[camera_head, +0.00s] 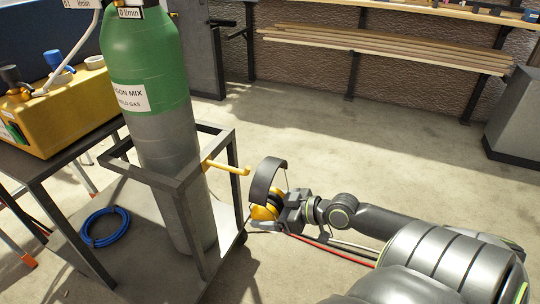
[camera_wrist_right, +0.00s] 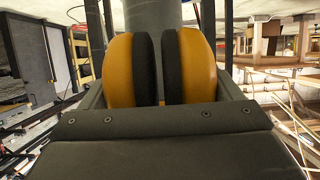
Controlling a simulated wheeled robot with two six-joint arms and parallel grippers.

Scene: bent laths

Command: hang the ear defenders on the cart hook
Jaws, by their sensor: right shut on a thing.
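The ear defenders (camera_head: 264,182) have a dark headband and yellow cups. They are held with the headband arched up, to the right of and a little below the yellow cart hook (camera_head: 228,167), and look apart from it. The hook sticks out to the right from the cart's grey frame. My right gripper (camera_head: 282,210) is shut on the ear defenders. In the right wrist view the two yellow cups (camera_wrist_right: 197,68) with black cushions sit side by side just beyond the gripper. My left gripper is not in view.
A table with a yellow machine (camera_head: 65,105) stands at the left. Red and grey cables (camera_head: 335,250) lie on the floor. Open floor lies beyond the gripper.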

